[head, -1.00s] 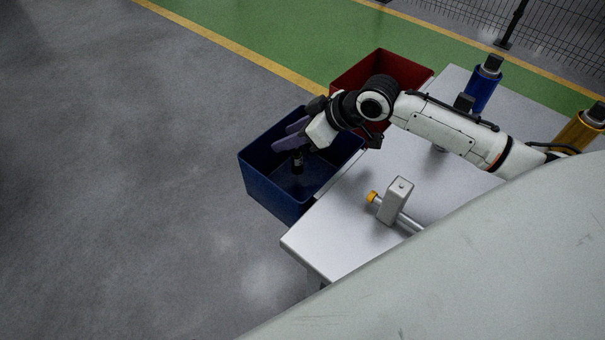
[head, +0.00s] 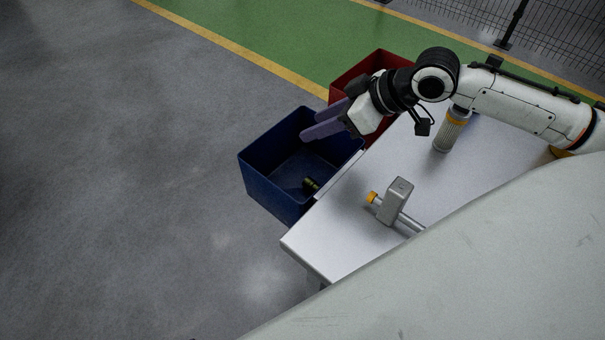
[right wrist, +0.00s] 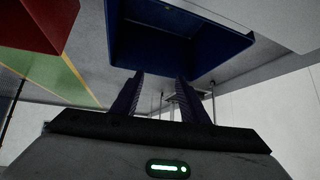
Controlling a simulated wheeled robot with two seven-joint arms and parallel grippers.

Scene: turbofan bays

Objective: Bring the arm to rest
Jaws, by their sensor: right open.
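My right gripper (head: 324,119) is open and empty, with purple fingers, above the far side of the blue bin. Its two fingers (right wrist: 160,95) also show apart in the right wrist view. My right arm reaches in from the right over the grey table. A small dark object with a yellowish end (head: 311,184) lies in the blue bin (head: 268,189), near the wall by the table. The blue bin also shows in the right wrist view (right wrist: 180,45). My left gripper is not in view.
A red bin (head: 355,72) stands behind the blue one, partly hidden by my arm. On the table (head: 330,245) are a grey block fixture with a rod and orange knob (head: 396,200) and a filter-like cylinder (head: 450,133). A mesh fence (head: 540,30) stands behind.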

